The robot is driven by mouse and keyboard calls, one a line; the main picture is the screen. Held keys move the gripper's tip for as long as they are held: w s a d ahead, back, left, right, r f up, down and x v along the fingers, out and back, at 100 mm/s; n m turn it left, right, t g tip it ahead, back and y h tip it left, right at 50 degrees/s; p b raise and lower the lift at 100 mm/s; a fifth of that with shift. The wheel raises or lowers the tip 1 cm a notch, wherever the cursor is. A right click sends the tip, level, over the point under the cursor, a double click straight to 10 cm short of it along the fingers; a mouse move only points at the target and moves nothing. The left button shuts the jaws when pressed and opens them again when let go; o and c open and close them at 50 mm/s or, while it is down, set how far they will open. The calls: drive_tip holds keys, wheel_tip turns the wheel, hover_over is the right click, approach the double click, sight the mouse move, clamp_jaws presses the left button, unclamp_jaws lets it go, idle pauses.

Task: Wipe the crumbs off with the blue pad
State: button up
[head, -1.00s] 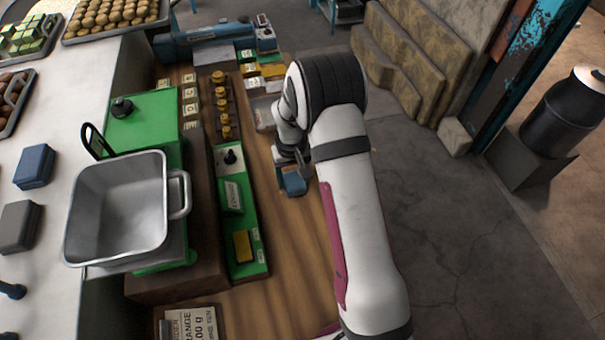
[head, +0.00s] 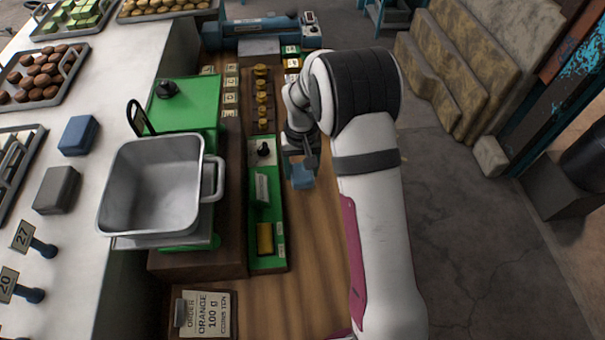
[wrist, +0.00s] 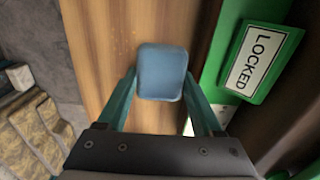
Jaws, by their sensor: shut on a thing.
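My gripper (wrist: 160,100) is shut on the blue pad (wrist: 162,72), with one finger at each side of it. In the head view the pad (head: 302,178) shows below my gripper (head: 301,162), over the wooden counter strip (head: 310,260) just right of the green panel. I cannot tell whether the pad touches the wood. A few tiny pale specks, perhaps crumbs (wrist: 123,45), show faintly on the wood left of the pad in the wrist view. My arm hides part of the wood in the head view.
The green panel has a LOCKED sign (wrist: 255,62) standing close to the right of my gripper in the wrist view. A metal pan (head: 155,190) sits on the green scale (head: 185,105). An order card (head: 208,314) stands in front. Bare wood lies toward the front.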

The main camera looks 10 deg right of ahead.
drive_tip(key=shift+r, duration=1.9)
